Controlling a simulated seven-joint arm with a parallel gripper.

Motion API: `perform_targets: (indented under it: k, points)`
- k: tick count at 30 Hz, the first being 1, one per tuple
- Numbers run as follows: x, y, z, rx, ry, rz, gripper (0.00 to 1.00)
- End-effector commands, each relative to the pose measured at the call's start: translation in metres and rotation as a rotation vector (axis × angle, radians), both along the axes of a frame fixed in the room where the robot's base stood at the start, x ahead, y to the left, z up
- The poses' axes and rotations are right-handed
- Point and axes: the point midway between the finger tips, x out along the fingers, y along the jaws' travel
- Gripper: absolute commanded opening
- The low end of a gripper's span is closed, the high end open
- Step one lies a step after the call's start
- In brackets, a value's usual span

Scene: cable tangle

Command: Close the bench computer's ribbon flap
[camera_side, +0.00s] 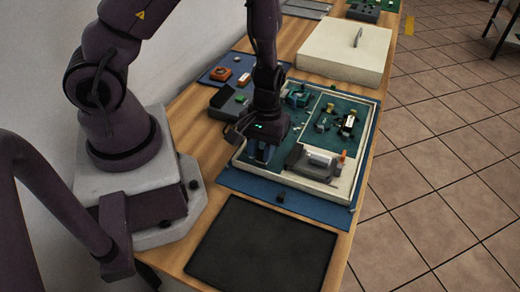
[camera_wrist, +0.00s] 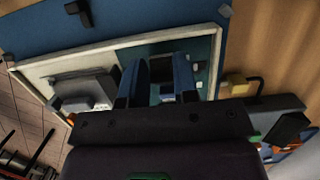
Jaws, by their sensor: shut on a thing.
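The bench computer is a shallow cream-walled case (camera_side: 364,140) with a green board inside, and it also shows in the wrist view (camera_wrist: 48,66). My gripper (camera_side: 262,152) points down inside its near left part. In the wrist view, my gripper's two blue-faced fingers (camera_wrist: 160,78) stand on either side of a small dark piece (camera_wrist: 161,92), and the gripper is shut on it. I cannot tell whether this piece is the ribbon flap; my fingers and palm hide much of it. A grey box-shaped unit (camera_side: 318,162) sits at the case's near right.
The case stands on a blue mat (camera_side: 285,206), with a dark pad (camera_side: 262,250) in front. A cream lid-like panel with a handle (camera_side: 345,50) lies behind. A dark tray (camera_side: 228,103) and small parts on another blue mat (camera_side: 210,77) lie to the left. The bench's right edge is close.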

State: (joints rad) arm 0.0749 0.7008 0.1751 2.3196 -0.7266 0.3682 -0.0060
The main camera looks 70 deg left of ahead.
Motion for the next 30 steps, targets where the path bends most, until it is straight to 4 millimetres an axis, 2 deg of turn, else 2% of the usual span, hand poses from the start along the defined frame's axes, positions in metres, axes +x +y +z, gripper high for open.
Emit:
perform_targets:
  k: [15,30]
  points:
    - [0.010,0.011,-0.003,-0.266,0.264,0.004,0.04]
    - [0.012,0.013,-0.004,-0.347,0.346,0.001,0.04]
